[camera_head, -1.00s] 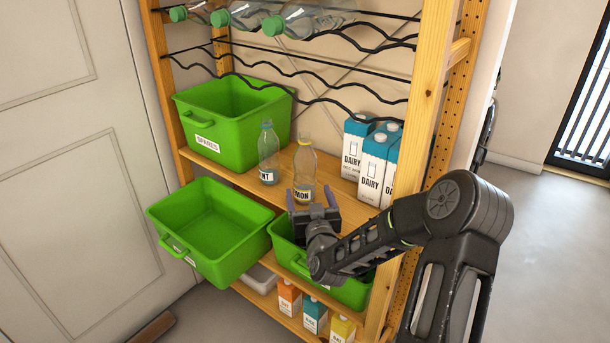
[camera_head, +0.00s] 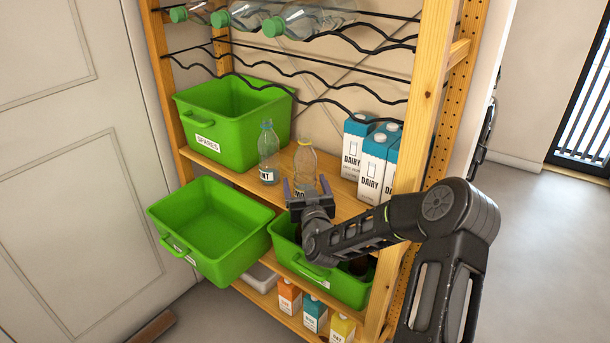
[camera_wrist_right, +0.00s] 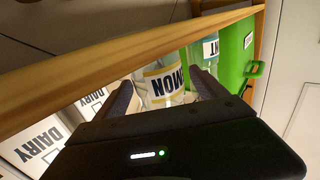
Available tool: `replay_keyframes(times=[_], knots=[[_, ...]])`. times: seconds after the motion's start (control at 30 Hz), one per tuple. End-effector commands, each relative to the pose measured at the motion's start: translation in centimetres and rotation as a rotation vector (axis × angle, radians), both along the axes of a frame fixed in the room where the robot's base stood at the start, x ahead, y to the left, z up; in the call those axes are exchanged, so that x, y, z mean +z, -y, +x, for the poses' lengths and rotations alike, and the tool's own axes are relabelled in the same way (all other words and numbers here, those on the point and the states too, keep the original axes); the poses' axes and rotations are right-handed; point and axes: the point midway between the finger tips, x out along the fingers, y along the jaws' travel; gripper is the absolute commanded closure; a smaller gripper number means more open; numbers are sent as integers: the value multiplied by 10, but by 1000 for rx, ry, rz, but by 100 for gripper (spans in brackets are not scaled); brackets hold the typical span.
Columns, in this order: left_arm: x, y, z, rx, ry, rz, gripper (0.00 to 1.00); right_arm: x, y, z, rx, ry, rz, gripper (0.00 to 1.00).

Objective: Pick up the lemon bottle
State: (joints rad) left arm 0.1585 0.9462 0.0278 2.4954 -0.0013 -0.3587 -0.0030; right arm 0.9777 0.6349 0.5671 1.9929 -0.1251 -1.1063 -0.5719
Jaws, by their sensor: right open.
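The lemon bottle (camera_head: 304,163) is clear with a yellow ring at its neck. It stands upright on the middle shelf, and its label is partly hidden behind my right gripper. My right gripper (camera_head: 306,186) is open in front of the bottle. In the right wrist view the bottle (camera_wrist_right: 163,84) shows between the fingers of the open gripper (camera_wrist_right: 163,92), its label reading "MON". I cannot tell whether the fingers touch it. My left gripper is not in view.
A mint bottle (camera_head: 268,154) with a blue-green neck stands close left of the lemon bottle. Dairy cartons (camera_head: 374,163) stand to the right. A green spares bin (camera_head: 233,130) is at the left. Green bins (camera_head: 212,226) jut out below, and a wooden post (camera_head: 432,85) stands at the right.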

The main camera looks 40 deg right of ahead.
Motion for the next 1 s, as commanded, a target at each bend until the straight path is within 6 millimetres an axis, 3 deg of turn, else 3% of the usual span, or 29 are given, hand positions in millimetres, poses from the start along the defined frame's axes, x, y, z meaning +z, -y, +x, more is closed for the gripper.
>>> replay_keyframes(times=[0.07, 0.9, 1.0], knots=[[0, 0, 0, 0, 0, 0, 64, 0, 0, 0, 0, 0, 0, 19], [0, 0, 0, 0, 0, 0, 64, 0, 0, 0, 0, 0, 0, 88], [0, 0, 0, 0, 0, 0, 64, 0, 0, 0, 0, 1, 0, 88]])
